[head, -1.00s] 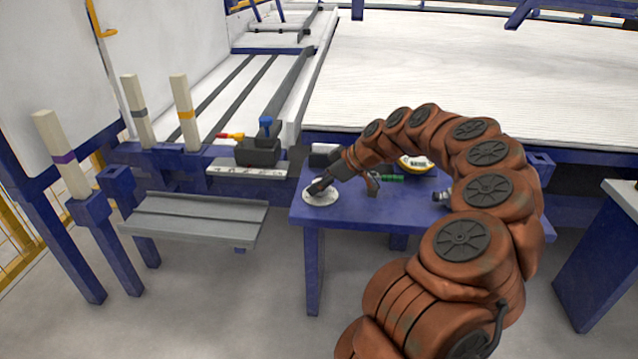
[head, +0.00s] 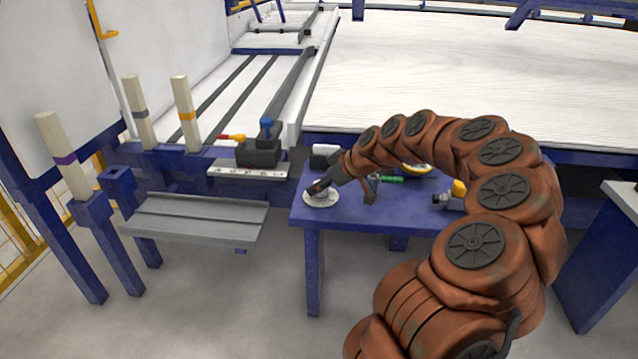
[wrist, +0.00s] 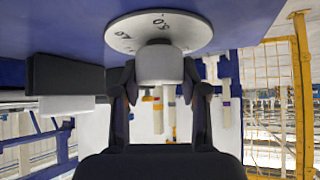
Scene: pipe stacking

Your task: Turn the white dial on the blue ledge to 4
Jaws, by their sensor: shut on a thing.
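The white dial (head: 320,199) lies at the left end of the blue ledge (head: 350,212) in the head view. In the wrist view its round plate (wrist: 192,33) carries dark marks, partly readable, and its raised white knob (wrist: 160,65) sticks out towards my gripper. My gripper (wrist: 159,80) has one finger on each side of the knob and is shut on it. In the head view the gripper (head: 318,190) reaches down onto the dial from the right and hides part of it. I cannot tell which number the dial points to.
Behind my arm on the ledge are a green item (head: 391,179), a yellow item (head: 418,169) and a grey and yellow tool (head: 451,195). A white and dark block (head: 325,156) stands behind the dial. A grey shelf (head: 195,219) is to the left.

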